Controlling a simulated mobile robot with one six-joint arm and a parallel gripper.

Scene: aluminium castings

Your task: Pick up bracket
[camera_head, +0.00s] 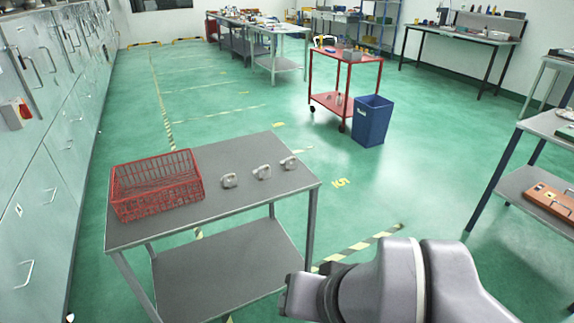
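Three small silvery-grey cast brackets lie apart in a row on the grey table (213,217): a left one (229,181), a middle one (262,172) and a right one (289,163). They look alike, and their fine shape is too small to tell. A red wire basket (155,186) stands on the table to their left and looks empty. My arm reaches in at the bottom right, in front of the table's near right corner. My gripper's fingers cannot be made out, and nothing is seen held.
A lower shelf (225,268) sits under the table. A blue bin (372,121) and a red trolley (345,72) stand behind it. Grey cabinets (40,130) line the left wall. A shelf rack (535,185) stands at right. Green floor is open between.

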